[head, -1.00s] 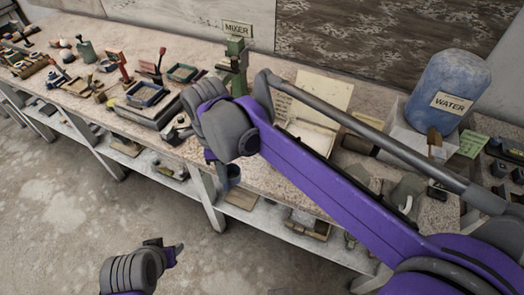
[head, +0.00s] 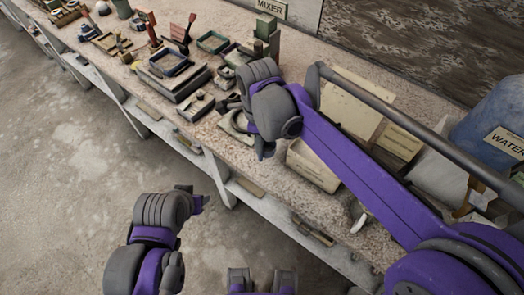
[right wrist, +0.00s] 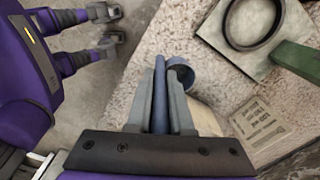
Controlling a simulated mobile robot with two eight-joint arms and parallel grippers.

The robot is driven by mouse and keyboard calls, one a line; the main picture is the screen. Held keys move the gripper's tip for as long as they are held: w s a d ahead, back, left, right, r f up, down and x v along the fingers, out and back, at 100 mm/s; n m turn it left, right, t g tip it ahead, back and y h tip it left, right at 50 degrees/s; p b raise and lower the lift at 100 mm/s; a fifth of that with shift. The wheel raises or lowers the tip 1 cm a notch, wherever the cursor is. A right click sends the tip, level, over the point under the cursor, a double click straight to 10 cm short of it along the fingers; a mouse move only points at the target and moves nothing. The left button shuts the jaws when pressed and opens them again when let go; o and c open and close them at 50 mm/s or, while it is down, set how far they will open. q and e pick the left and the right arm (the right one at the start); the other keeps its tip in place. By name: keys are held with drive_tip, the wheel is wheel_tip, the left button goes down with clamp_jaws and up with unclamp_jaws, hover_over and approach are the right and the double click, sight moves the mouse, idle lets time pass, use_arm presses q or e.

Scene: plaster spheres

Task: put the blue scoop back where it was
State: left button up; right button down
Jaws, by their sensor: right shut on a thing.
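The blue scoop (right wrist: 160,98) is between the two fingers of my right gripper (right wrist: 161,92) in the right wrist view. The gripper is shut on its handle. The scoop's round blue cup (right wrist: 181,73) shows just past the fingertips, partly hidden by the right finger.
The speckled bench (head: 240,150) holds a mixer (head: 267,35), trays (head: 165,64), a pale box (head: 312,165) and a water container (head: 500,125). A dark ring on a square plate (right wrist: 228,50), a green block (right wrist: 297,60) and a printed card (right wrist: 258,125) lie near the scoop.

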drive_tip(key=shift+f, duration=2.35)
drive_tip(key=shift+f, duration=0.15)
drive_tip(key=c, duration=0.8)
unclamp_jaws()
drive_tip(key=shift+w, duration=0.1)
wheel_tip(320, 180, up, 12)
drive_tip(key=shift+r+p, duration=0.2)
drive_tip(key=shift+p, duration=0.15)
drive_tip(key=s+d+f+n+t, duration=0.1)
drive_tip(key=s+d+f+n, duration=0.3)
drive_tip(key=d+n, duration=0.2)
drive_tip(key=s+d+f+n+t, duration=0.2)
drive_tip(key=s+d+f+n, duration=0.2)
drive_tip(key=d+n, duration=0.3)
drive_tip(key=s+d+f+n+t, duration=0.2)
drive_tip(key=s+d+f+n, duration=0.2)
drive_tip(key=s+d+n, duration=0.1)
drive_tip(key=shift+s+d+n, duration=0.3)
drive_tip(key=shift+d+n, duration=0.4)
drive_tip(key=shift+n, duration=0.2)
